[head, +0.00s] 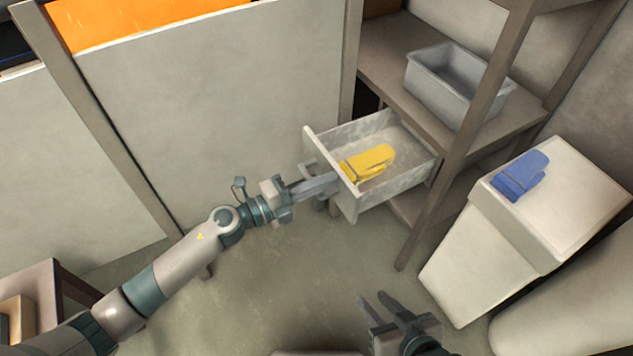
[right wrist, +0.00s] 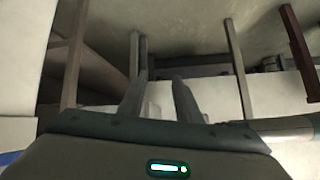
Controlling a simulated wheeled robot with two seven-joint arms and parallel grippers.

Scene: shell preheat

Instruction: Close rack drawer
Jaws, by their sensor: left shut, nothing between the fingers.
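The rack drawer (head: 352,203) is pulled out of the wooden rack and stands open. A yellow glove-like item (head: 367,164) lies inside it. My left gripper (head: 334,180) is shut and empty, with its fingertips at the drawer's front panel, beside the handle (head: 313,172). I cannot tell whether the fingertips touch the panel. My right gripper (head: 378,303) is low in the head view, well below the drawer, with its fingers apart and nothing between them. Its fingers also show apart in the right wrist view (right wrist: 157,85).
A grey bin (head: 455,85) stands on the rack shelf above the drawer. A rack post (head: 465,150) rises to the drawer's right. A pale box (head: 560,195) with a blue item (head: 520,175) on top stands at the right. The floor (head: 300,270) in front is clear.

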